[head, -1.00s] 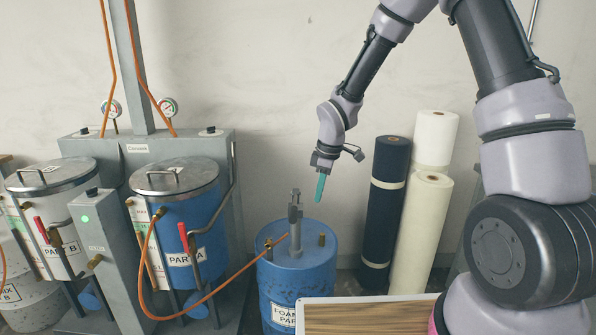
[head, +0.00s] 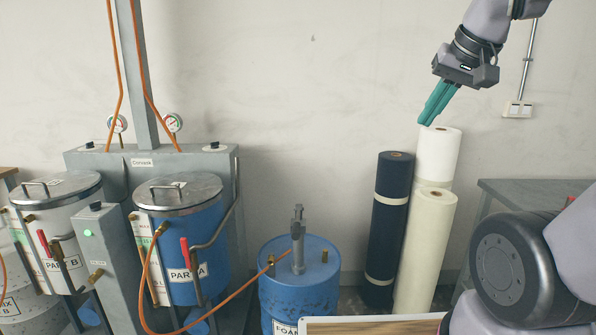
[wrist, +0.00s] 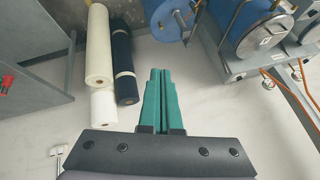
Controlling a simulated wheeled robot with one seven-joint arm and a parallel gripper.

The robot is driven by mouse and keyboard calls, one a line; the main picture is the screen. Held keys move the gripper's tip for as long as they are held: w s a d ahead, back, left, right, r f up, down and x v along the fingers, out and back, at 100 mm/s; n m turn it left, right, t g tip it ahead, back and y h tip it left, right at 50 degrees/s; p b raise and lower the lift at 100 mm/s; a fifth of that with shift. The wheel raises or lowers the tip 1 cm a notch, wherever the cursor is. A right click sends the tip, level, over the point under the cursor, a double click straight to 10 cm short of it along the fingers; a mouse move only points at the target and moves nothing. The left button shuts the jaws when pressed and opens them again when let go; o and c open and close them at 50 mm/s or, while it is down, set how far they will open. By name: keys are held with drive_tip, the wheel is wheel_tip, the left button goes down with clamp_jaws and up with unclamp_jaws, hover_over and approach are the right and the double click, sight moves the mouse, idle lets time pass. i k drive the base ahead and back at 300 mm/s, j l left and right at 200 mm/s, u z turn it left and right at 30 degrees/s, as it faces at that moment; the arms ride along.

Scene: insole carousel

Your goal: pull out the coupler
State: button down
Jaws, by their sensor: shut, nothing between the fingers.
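The blue foam drum (head: 300,292) stands on the floor at lower centre, with a grey upright pump or tube (head: 298,240) in its lid. An orange hose (head: 215,300) runs from the Part A tank (head: 195,240) to a brass fitting (head: 271,262) on the drum's lid. I cannot tell for certain which fitting is the coupler. My gripper (head: 426,119) is shut and empty, high at the right above the rolls, well away from the drum. Its green fingers (wrist: 160,75) are together in the wrist view, where the drum (wrist: 168,22) is at the top.
A dark blue roll (head: 387,225) and cream rolls (head: 425,245) stand upright right of the drum. A grey table (head: 500,190) is at the right. The Part B tank (head: 60,225) is at the left. A framed wooden board (head: 370,327) is at the bottom. The wall above the drum is clear.

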sight(158, 233)
drive_tip(key=u, duration=1.35)
